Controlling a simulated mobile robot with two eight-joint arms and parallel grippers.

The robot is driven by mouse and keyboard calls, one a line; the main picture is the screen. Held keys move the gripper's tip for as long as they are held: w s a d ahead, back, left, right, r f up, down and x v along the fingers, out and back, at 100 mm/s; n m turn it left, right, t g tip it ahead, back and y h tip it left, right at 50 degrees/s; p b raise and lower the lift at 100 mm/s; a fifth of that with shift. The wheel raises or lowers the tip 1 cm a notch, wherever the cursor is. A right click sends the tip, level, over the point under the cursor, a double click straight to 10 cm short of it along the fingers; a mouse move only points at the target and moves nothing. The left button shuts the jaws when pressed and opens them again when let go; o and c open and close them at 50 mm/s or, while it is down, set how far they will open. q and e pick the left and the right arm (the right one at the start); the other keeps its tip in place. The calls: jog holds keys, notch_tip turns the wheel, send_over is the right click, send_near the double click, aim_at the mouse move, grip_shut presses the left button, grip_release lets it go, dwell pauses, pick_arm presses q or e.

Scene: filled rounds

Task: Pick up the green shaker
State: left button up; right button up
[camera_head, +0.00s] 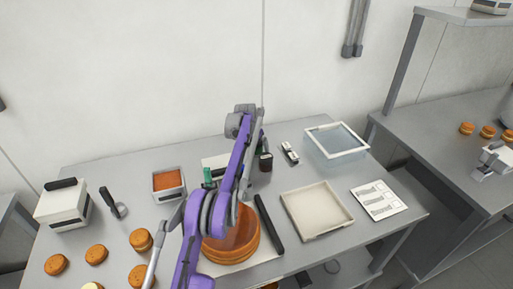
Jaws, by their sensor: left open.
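A small green-topped item (208,176), which looks like a green shaker, stands left of my purple arm, partly hidden behind it. A dark jar (266,162) with some green above it stands just right of the arm; I cannot tell which of the two is the shaker. My left gripper (244,188) is open, mostly hidden by its own arm, over the middle of the table between these two items. I see nothing held in it. My right gripper is not in view.
An orange-filled container (168,184), a white box (62,206) and several buns (96,254) are left. A cream tray (318,209), a clear bin (337,141) and a white card (378,200) are right.

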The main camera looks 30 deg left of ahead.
pick_arm(q)
jog(key=shift+r, duration=0.1)
jog(key=c, duration=1.5)
